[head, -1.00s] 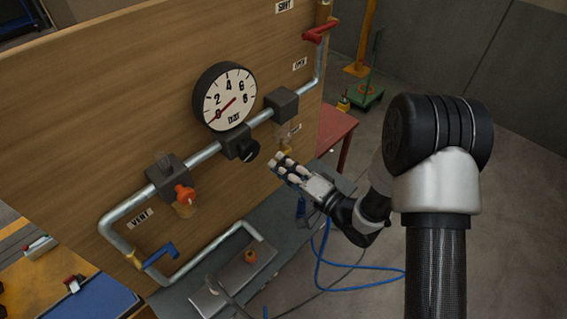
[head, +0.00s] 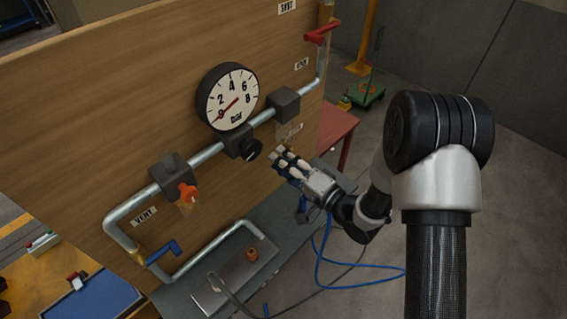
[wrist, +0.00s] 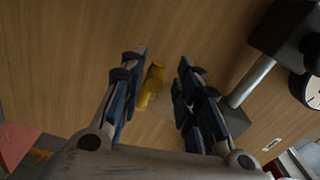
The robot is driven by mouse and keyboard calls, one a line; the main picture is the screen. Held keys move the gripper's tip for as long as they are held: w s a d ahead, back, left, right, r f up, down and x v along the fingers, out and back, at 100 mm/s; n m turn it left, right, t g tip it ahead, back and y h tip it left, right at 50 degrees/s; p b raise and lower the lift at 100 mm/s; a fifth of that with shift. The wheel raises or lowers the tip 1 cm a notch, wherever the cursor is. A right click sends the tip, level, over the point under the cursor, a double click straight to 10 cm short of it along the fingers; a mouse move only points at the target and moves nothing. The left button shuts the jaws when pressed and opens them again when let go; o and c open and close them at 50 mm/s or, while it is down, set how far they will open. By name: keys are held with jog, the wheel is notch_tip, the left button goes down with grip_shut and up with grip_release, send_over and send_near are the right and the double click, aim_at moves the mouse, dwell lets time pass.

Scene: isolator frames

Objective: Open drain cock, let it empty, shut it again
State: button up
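My gripper (head: 283,160) is open and empty just off the wooden panel, below the right grey block (head: 284,104) on the pipe. In the wrist view my gripper (wrist: 165,62) has a finger on each side of a small yellow fitting (wrist: 151,86), probably the drain cock. The fitting sits close to the left finger. I cannot tell whether they touch or how deep it lies between them. In the head view my fingers largely hide the fitting. The round gauge (head: 228,97) has its red needle near 0.
A black knob (head: 252,149) sits just left of my fingers. An orange vent handle (head: 187,191), a blue lever (head: 162,252) and a red lever (head: 322,34) are on the pipework. A grey bench (head: 285,226) lies below. Blue cable (head: 320,270) hangs under my wrist.

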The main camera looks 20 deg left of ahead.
jog(key=shift+o, duration=0.2)
jog(key=shift+d+f, duration=0.1)
jog(key=shift+f, duration=0.05)
jog(key=shift+d, duration=0.2)
jog(key=v, duration=1.1)
jog(key=shift+s+d, duration=0.2)
jog(key=shift+s, duration=0.05)
